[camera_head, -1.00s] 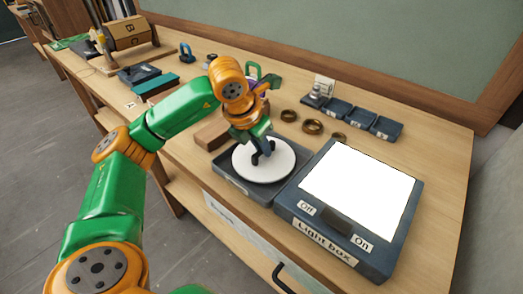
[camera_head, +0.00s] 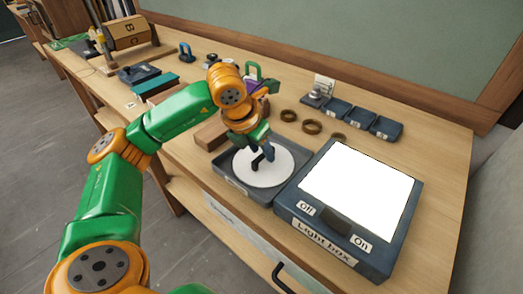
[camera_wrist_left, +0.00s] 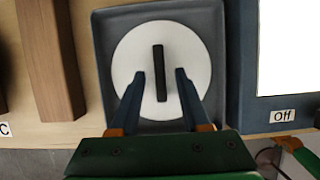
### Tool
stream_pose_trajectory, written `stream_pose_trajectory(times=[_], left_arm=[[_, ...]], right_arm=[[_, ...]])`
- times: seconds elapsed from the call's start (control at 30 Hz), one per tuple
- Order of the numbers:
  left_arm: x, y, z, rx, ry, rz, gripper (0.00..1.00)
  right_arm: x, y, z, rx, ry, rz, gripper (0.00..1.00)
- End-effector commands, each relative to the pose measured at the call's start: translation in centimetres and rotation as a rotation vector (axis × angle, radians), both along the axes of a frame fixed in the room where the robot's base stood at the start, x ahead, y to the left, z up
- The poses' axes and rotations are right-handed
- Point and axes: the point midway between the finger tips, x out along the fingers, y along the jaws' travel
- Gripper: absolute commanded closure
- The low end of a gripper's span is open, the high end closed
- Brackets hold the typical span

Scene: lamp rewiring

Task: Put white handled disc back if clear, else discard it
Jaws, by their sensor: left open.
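The white disc (camera_head: 280,172) lies flat in a dark grey tray (camera_head: 228,174) at the bench's front, left of the light box. In the left wrist view the white disc (camera_wrist_left: 192,50) carries a dark bar handle (camera_wrist_left: 159,72) across its middle. My left gripper (camera_head: 262,160) is over the disc, pointing down. In the left wrist view its two fingers (camera_wrist_left: 160,76) are open, one on each side of the handle, with a gap on both sides. How high the fingertips are above the disc is hard to tell. My right gripper is not in view.
The light box (camera_head: 290,216) with a bright white top stands just right of the tray. A wooden block (camera_head: 211,133) lies behind the tray. Several brass rings (camera_head: 312,127) and small dark trays (camera_head: 386,128) are farther back.

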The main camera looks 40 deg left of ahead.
Motion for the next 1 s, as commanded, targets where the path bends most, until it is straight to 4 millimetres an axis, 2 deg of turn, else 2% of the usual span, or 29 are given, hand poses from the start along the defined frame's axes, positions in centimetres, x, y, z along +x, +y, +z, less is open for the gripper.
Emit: stream_pose_trajectory(times=[0.33,0.4,0.53,0.93,1.0], left_arm=[[-3.3,0.2,8.2,0.002,-0.007,-0.002,0.53],[-3.7,0.3,9.6,0.003,-0.005,0.0,0.53],[-4.2,0.3,10.3,0.002,-0.002,0.0,0.53],[-4.2,0.3,10.2,0.001,0.0,-0.001,0.53],[-4.2,0.3,10.8,0.001,-0.001,-0.001,0.53]], right_arm=[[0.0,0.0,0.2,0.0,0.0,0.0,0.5],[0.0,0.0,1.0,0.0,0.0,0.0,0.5],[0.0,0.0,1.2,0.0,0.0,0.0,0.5],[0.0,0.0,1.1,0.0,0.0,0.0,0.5],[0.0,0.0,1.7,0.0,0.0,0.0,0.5]])
